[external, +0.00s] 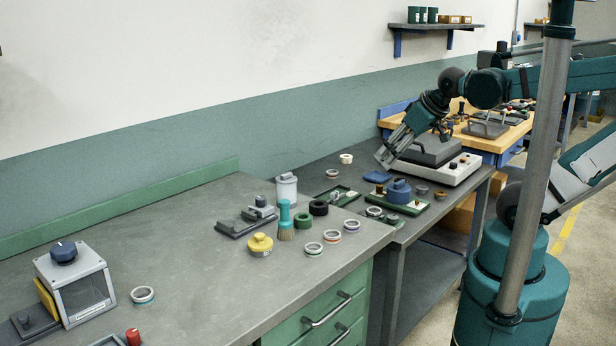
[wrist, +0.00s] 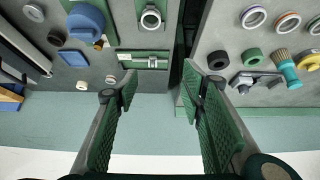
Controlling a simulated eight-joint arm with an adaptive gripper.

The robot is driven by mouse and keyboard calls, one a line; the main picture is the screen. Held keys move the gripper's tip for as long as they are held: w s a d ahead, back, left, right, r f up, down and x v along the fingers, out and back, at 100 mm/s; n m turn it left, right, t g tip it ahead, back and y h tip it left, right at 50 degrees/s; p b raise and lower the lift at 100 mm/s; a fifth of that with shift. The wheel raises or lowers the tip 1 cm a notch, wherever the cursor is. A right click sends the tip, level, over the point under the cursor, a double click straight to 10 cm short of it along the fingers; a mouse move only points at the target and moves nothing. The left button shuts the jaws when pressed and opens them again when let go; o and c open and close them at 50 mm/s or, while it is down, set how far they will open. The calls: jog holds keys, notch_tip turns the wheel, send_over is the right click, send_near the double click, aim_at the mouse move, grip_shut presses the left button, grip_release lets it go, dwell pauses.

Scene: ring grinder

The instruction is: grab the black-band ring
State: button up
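My gripper (external: 384,158) hangs over the right bench, in front of the grey machine. In the wrist view its two green-padded fingers (wrist: 158,88) are wide apart with nothing between them. A pale metal ring (external: 374,212) lies near the front of the right bench; a similar ring (wrist: 150,18) shows at the top of the wrist view. Its band looks dark, but I cannot tell for sure that it is black.
A blue-lidded pot (external: 398,190) stands on a green tray. The grey machine (external: 436,160) stands behind. A dark gap (wrist: 186,40) separates the benches.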

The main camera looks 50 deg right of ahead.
dwell(0.4)
jog(key=shift+o, duration=1.4)
jog(key=w+d+r+m+g+p, duration=0.1)
jog(key=w+d+r+m, duration=0.2)
jog(key=w+d, duration=0.3)
jog(key=w+d+r+m+g+p, duration=0.15)
jog(key=w+d+r, duration=0.25)
jog(key=w, duration=0.4)
jog(key=w+d+f+m+g+h+p, duration=0.15)
jog(key=w+d+m, duration=0.35)
jog(key=w+d, duration=0.8)
jog(key=w+d+f+m+g+p, duration=0.1)
jog(key=w+d+f+m, duration=0.1)
jog(key=d+f, duration=0.4)
jog(key=w+d+f+m+g+y+p, duration=0.1)
jog(key=d+f, duration=0.6)
jog(key=d, duration=0.7)
jog(key=w+d+f+m+g+p, duration=0.1)
jog(key=w+d+f+m, duration=0.4)
jog(key=d, duration=0.6)
jog(key=shift+w+f+m+p, duration=0.2)
jog(key=shift+f+m+p, duration=0.15)
jog(key=shift+f+p, duration=0.55)
